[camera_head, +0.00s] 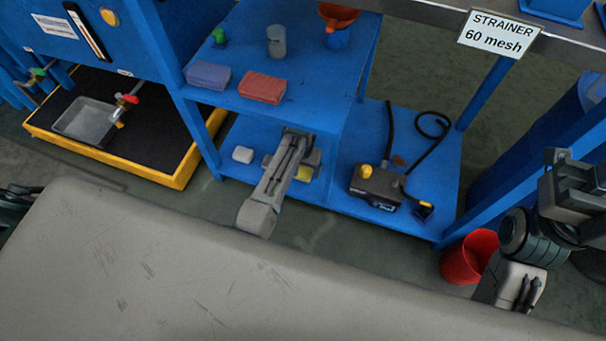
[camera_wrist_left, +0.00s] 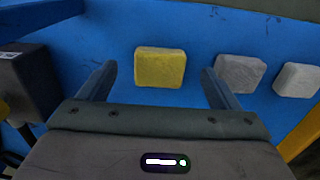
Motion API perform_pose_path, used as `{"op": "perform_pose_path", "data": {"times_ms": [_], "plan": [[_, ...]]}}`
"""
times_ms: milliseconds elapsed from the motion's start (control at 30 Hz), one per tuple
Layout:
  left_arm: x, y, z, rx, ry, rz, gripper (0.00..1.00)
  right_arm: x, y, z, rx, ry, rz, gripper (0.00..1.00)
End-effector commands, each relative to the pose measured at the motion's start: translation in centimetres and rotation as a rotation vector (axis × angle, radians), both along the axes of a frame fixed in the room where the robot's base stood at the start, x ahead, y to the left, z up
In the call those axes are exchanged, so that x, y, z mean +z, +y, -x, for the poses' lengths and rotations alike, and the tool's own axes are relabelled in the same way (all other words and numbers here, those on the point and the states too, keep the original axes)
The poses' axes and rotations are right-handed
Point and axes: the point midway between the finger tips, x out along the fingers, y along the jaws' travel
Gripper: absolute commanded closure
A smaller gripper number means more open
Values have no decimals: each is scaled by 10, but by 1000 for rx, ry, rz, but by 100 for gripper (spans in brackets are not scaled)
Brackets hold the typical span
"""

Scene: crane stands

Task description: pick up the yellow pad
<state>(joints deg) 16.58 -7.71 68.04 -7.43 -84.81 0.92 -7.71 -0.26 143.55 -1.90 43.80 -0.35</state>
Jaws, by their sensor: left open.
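The yellow pad (camera_wrist_left: 160,67) lies flat on the blue lower shelf. In the left wrist view it sits between and beyond the two fingers of my left gripper (camera_wrist_left: 158,72), with blue shelf showing on both sides. The gripper is open and empty. In the head view the left gripper (camera_head: 296,152) hangs over the lower shelf and hides most of the pad; only a yellow part (camera_head: 304,173) shows beside it. My right arm is at the right edge of the head view; its gripper (camera_head: 575,185) is cut off and its jaws are unclear.
Two grey-white pads (camera_wrist_left: 240,72) (camera_wrist_left: 297,80) lie in a row beside the yellow one. A dark device with a hose (camera_head: 378,188) stands on the same shelf. The upper shelf (camera_head: 310,95) overhangs behind, with blue and red packs. A red bucket (camera_head: 466,258) stands on the floor.

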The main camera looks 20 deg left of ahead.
Motion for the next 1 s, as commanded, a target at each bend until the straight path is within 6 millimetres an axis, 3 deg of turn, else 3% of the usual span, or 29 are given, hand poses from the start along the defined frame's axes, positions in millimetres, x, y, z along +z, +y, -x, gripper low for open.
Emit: {"op": "perform_pose_path", "data": {"times_ms": [33,133,433,667,1000], "plan": [[-14,1,1,0,1,0,15,-10,0,0,-4,-4,-7,64],[-28,1,1,0,1,0,15,-11,-1,-1,-9,-20,-23,64],[-31,1,1,0,0,0,15,-7,-1,-2,-12,-27,-32,64],[-31,1,1,0,0,0,61,-7,-1,-2,-12,-28,-32,64],[-29,1,1,0,0,0,63,-5,-1,-2,-12,-28,-32,64]]}}
